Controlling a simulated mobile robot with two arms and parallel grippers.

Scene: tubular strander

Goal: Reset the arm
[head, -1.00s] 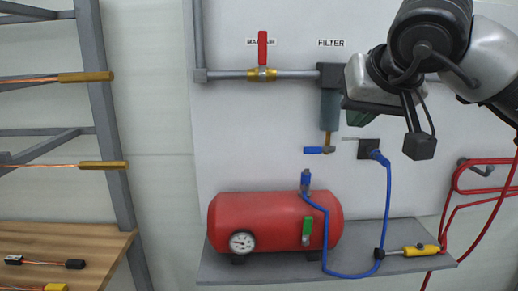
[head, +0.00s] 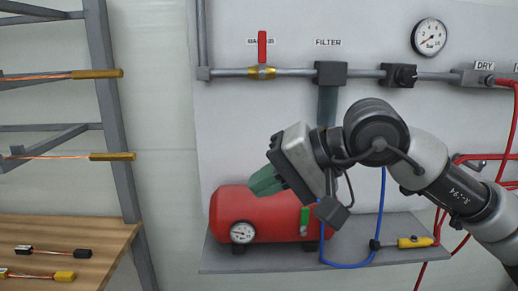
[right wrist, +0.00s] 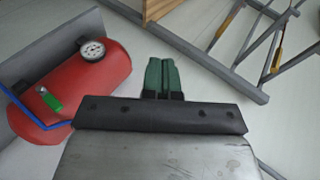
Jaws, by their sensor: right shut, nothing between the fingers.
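My right gripper (head: 264,181) has green fingers and is in front of the red air tank (head: 226,208) in the head view, covering the tank's top right part. In the right wrist view the green fingers (right wrist: 161,75) lie together, shut with nothing between them. The tank also shows in the right wrist view (right wrist: 100,70), left of the fingers and apart from them. My left gripper is not in view.
The grey shelf (head: 290,262) under the tank carries a blue hose and a yellow tool (head: 415,242). Above are a red-handled valve (head: 262,48), a filter (head: 328,75) and a gauge (head: 429,37). A wooden table (head: 60,240) with several cables stands left.

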